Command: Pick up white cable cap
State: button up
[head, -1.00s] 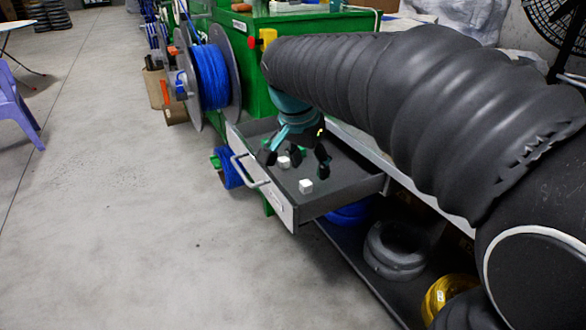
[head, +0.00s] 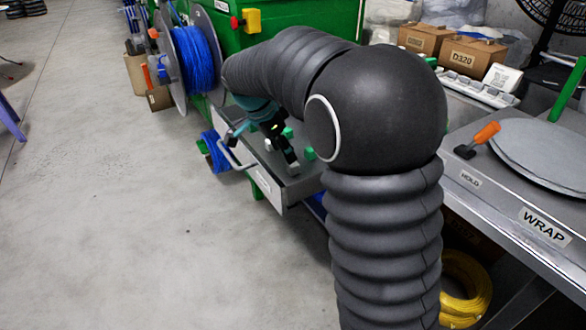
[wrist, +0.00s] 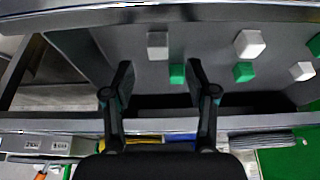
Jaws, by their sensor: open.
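Several white cable caps lie in the open grey drawer (head: 266,183). In the wrist view one white cap (wrist: 157,45) lies just beyond the gap between my fingers, with a green cap (wrist: 177,73) close beside it. Two more white caps, one (wrist: 249,44) and another (wrist: 302,71), lie to the right. My gripper (wrist: 160,76) is open and empty over the drawer's edge in this view. In the head view my gripper (head: 264,148) hangs over the drawer, partly hidden by my arm. A white cap (head: 293,168) shows by its right finger.
More green caps lie in the drawer, one (head: 309,154) near its right side. The drawer walls and handle (head: 236,156) are close to my gripper. A blue cable spool (head: 198,58) stands behind. A bench with an orange-handled lever (head: 478,139) is at right.

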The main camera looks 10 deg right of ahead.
aim_at(293, 168)
jog(key=shift+x, duration=3.1)
jog(key=shift+s, duration=0.1)
jog(key=c, duration=0.9)
